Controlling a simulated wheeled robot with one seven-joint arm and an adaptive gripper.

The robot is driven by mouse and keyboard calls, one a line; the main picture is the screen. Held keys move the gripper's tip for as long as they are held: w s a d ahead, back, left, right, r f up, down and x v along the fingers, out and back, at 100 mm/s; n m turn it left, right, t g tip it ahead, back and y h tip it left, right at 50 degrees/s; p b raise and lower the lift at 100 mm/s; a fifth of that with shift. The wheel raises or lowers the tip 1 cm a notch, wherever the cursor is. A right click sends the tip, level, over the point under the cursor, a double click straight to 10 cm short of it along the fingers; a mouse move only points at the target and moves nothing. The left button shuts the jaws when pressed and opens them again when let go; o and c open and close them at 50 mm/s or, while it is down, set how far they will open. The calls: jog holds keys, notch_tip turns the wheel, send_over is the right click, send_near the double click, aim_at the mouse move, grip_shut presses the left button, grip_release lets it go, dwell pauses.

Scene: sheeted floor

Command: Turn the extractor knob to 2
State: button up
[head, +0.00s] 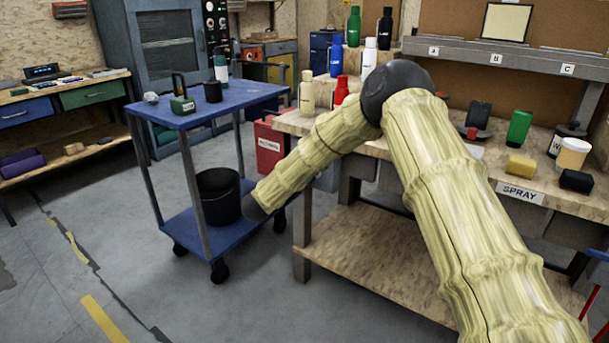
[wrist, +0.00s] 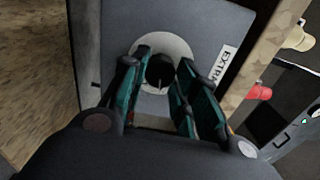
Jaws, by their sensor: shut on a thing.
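The extractor knob (wrist: 160,72) is a dark round knob on a pale disc (wrist: 181,48), set in a grey panel (wrist: 115,22). A white label (wrist: 224,64) beside it shows the letters "EXTRA", partly cut off. My gripper (wrist: 160,66) has its teal fingers on either side of the knob and is shut on it. A thin pale mark shows at the knob's lower edge in the wrist view. No numbers can be read around the disc. In the head view, my gripper and the knob cannot be made out beyond the end of my forearm.
A blue cart (head: 190,119) with a black bucket (head: 219,196) on its lower shelf stands left of the workbench (head: 390,262). A red container (head: 269,146) is close behind my forearm.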

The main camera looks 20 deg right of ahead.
jog(key=shift+f, duration=0.15)
jog(key=o, duration=1)
jog(key=v, duration=1.2)
jog(key=shift+s, duration=0.1)
